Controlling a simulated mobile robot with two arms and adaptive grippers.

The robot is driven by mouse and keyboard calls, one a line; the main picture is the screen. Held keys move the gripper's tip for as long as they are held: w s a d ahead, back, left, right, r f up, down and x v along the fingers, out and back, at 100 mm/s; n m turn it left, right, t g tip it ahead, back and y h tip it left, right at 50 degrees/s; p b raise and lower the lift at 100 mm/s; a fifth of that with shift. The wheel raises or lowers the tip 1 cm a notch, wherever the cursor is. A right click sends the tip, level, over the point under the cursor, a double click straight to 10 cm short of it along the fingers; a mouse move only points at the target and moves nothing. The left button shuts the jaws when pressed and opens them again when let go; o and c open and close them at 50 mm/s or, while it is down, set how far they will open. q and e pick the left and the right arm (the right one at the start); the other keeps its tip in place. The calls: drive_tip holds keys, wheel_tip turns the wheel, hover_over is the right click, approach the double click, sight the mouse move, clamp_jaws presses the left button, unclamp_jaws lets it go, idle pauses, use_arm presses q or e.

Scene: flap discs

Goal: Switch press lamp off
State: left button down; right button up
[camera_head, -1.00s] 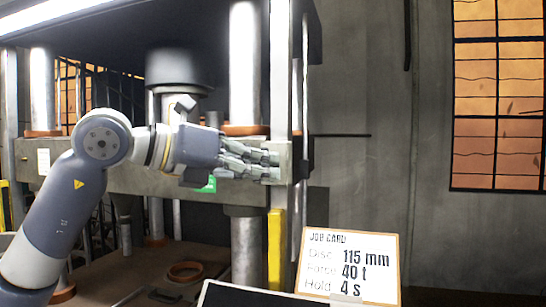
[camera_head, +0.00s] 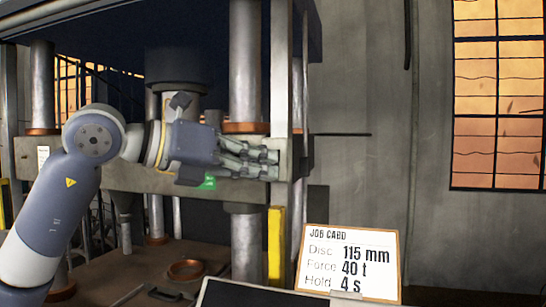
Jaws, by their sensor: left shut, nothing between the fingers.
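The press lamp (camera_head: 48,13) is a strip under the press's top edge at the upper left; it looks dull grey and unlit. My left gripper (camera_head: 272,164) is shut and empty, in front of the right end of the press's grey crossbeam, near its upright. No lamp switch can be made out; the gripper covers part of the beam there, and I cannot tell whether the fingertips touch anything. My right gripper is out of view.
The press frame (camera_head: 283,80) fills the left half, with steel columns (camera_head: 245,70). A yellow bar (camera_head: 277,245) stands below the gripper. A job card (camera_head: 347,262) stands at the lower right. An orange ring (camera_head: 187,269) lies on the press bed.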

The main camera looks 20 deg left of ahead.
use_arm(q)
drive_tip(key=s, duration=0.1)
drive_tip(key=s+b, duration=0.1)
drive_tip(key=s, duration=0.1)
drive_tip(key=s+b, duration=0.1)
drive_tip(key=s, duration=0.1)
drive_tip(key=shift+a+f, duration=0.1)
drive_tip(key=shift+f, duration=0.2)
idle(0.5)
